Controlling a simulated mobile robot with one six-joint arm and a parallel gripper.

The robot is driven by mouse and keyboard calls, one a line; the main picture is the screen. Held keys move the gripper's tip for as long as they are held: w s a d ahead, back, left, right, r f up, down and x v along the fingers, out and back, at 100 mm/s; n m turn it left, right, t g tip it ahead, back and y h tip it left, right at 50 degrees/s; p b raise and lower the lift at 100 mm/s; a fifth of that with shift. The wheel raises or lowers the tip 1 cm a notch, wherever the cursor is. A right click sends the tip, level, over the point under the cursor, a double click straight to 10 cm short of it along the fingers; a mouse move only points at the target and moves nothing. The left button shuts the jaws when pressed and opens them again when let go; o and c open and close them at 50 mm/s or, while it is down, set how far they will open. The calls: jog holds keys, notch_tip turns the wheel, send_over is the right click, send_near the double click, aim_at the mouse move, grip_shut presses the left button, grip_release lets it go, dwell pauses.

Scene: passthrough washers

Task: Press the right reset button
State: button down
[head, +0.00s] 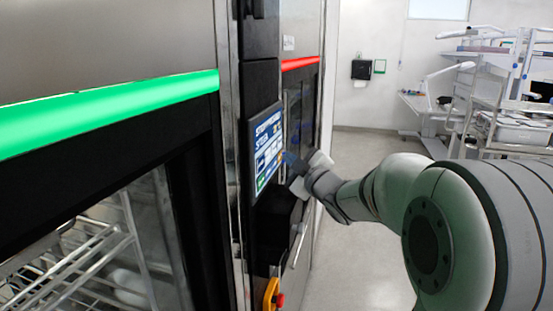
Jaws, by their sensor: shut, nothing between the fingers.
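A touchscreen panel (266,140) with white text and blue and green fields is mounted on the dark column between two washers. I cannot make out a reset button on it; the text is too small. My gripper (290,160) is shut and empty at the screen's right edge, its bluish tip pointing left toward the panel. I cannot tell whether the tip touches the screen. The right washer, behind my gripper, has a lit red bar (300,63) above its dark door. My wrist and gripper hide part of that door.
The left washer has a lit green bar (110,110) and metal racks (85,262) behind its glass. A red knob on a yellow base (271,294) sits low on the column. A cart with trays (515,130) stands at the right. The floor (355,250) beside the washers is clear.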

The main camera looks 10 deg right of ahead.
jog(key=shift+w+a+b, duration=0.15)
jog(key=shift+a+b, duration=0.15)
jog(key=shift+b, duration=0.1)
dwell(0.4)
dwell(0.4)
jog(key=shift+s+d, duration=0.3)
jog(key=shift+d, duration=0.4)
jog(key=shift+d, duration=0.1)
jog(key=d, duration=0.1)
jog(key=s+d, duration=0.1)
jog(key=d, duration=0.1)
jog(key=s+d, duration=0.1)
jog(key=shift+d, duration=0.2)
dwell(0.3)
